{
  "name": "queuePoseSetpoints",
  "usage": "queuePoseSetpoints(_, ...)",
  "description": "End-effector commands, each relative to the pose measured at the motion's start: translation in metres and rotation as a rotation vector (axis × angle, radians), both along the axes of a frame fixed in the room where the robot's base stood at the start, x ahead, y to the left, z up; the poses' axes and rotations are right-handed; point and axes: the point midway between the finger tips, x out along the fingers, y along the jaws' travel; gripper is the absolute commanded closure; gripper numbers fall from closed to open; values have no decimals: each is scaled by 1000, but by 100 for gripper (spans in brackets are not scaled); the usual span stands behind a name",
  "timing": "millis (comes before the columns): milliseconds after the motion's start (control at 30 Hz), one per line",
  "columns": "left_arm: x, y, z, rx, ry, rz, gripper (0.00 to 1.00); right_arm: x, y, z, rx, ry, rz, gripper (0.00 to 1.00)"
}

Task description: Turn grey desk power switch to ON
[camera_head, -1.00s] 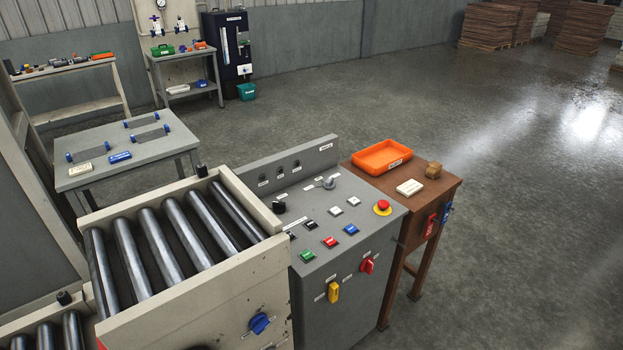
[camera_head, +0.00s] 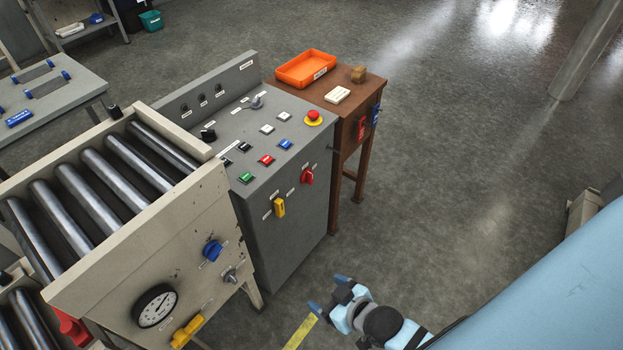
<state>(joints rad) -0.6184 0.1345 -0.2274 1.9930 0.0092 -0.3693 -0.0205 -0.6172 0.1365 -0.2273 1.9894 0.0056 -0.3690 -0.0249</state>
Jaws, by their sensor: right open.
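The grey control desk (camera_head: 285,225) stands in the middle of the view. Its front face carries a red rotary switch (camera_head: 307,176) and a yellow switch (camera_head: 279,207). Its sloped top has a grey lever-like knob (camera_head: 257,102), a black knob (camera_head: 208,134), several coloured buttons and a red emergency button (camera_head: 314,116). The labels are too small to read, so I cannot tell which one is the power switch. My right gripper (camera_head: 328,295) is open and empty, low in front of the desk and apart from it. My left gripper is not in view.
A cream roller conveyor (camera_head: 150,255) with a blue knob and a gauge adjoins the desk on the left. A brown table (camera_head: 345,107) with an orange tray (camera_head: 306,57) stands behind right.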

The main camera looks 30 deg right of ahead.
Motion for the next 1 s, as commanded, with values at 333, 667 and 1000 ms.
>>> queuePoseSetpoints(333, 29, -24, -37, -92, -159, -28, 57, 84, -68, -83, -595, -339, 250, 55)
queuePoseSetpoints(667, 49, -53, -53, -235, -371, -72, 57, 191, -152, -132, -1500, -738, 548, 55)
queuePoseSetpoints(1000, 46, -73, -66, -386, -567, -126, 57, 276, -232, -155, -2455, -973, 794, 55)
